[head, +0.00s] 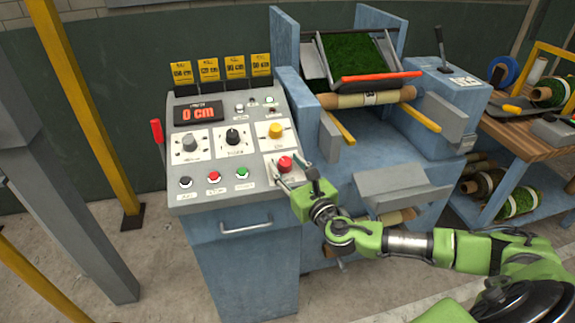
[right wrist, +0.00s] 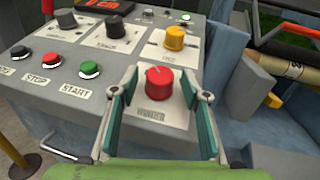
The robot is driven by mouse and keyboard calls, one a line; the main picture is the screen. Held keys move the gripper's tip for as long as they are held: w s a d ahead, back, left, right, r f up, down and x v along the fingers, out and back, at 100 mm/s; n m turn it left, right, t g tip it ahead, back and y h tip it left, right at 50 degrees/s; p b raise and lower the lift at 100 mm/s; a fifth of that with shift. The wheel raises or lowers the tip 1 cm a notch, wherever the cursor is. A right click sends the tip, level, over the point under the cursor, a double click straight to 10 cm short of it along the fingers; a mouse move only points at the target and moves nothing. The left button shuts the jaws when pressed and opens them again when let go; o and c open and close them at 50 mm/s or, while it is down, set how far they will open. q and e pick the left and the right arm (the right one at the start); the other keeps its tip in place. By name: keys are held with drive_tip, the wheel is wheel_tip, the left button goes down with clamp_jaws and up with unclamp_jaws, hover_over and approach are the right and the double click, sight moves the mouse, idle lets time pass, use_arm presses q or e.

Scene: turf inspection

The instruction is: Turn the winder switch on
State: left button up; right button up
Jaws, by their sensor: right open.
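The winder switch (right wrist: 159,82) is a red rotary knob on a white plate marked WINDER in the right wrist view. In the head view the red knob (head: 285,164) sits at the lower right of the grey control panel (head: 222,197). A light line on the knob's top points up and slightly left in the right wrist view. My right gripper (right wrist: 163,90) is open, with one finger on each side of the knob; I cannot tell whether they touch it. It also shows in the head view (head: 281,172). My left gripper is not in view.
The panel also has a yellow knob (head: 276,130), a black knob (head: 233,136), a grey knob (head: 189,143) and black, red and green buttons along its front. The display (head: 198,112) reads 0 cm. A red-handled lever (head: 157,131) stands at the left side. The turf machine (head: 377,150) is at right.

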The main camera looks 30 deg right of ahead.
drive_tip(key=c, duration=1.1)
